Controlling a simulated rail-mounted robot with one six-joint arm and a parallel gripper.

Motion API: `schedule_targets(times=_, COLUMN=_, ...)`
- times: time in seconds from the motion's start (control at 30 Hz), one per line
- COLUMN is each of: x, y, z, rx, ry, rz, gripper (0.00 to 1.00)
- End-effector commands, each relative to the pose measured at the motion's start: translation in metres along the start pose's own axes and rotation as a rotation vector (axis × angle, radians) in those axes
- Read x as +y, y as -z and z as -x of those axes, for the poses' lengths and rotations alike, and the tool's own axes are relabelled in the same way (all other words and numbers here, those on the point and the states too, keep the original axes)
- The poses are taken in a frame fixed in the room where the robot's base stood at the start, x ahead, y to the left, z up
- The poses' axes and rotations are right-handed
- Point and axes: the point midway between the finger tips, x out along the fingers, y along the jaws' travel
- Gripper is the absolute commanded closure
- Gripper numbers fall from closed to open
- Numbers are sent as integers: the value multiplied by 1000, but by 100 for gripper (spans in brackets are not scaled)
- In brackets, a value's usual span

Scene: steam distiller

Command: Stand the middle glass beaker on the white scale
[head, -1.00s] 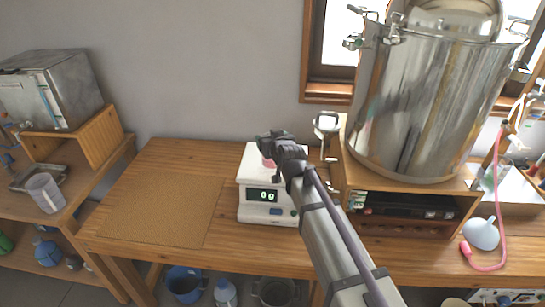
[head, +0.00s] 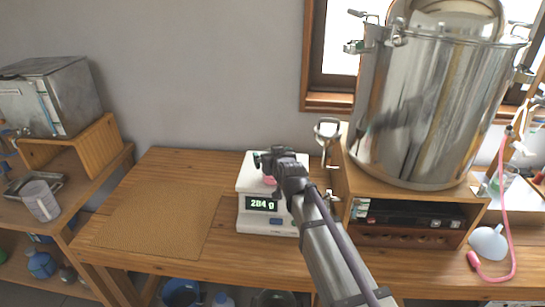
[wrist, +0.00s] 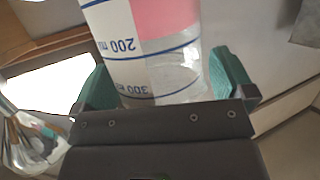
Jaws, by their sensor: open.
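The white scale (head: 262,223) stands on the wooden bench in the head view, and its display reads 284 g. A clear glass beaker (wrist: 124,68) with blue volume marks and pink contents fills the upper middle of the wrist view. In the head view a bit of its pink (head: 269,180) shows over the scale's plate, mostly hidden by my gripper (head: 268,166). My gripper is open, with its green finger pads on either side of the beaker in the wrist view (wrist: 165,85). The beaker's base is hidden.
A large steel vessel (head: 430,110) stands on a wooden stand right of the scale. A woven mat (head: 160,215) lies bare on the bench at left. A blue funnel (head: 488,241) and a pink hose (head: 510,225) are at far right.

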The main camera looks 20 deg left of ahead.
Motion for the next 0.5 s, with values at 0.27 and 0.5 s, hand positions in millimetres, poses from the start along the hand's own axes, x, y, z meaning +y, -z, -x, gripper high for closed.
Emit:
schedule_targets(times=0.27, x=0, y=5, z=21, rx=0, ry=0, rz=0, gripper=0)
schedule_targets(times=0.5, x=0, y=6, z=85, rx=0, ry=0, rz=-1, gripper=0)
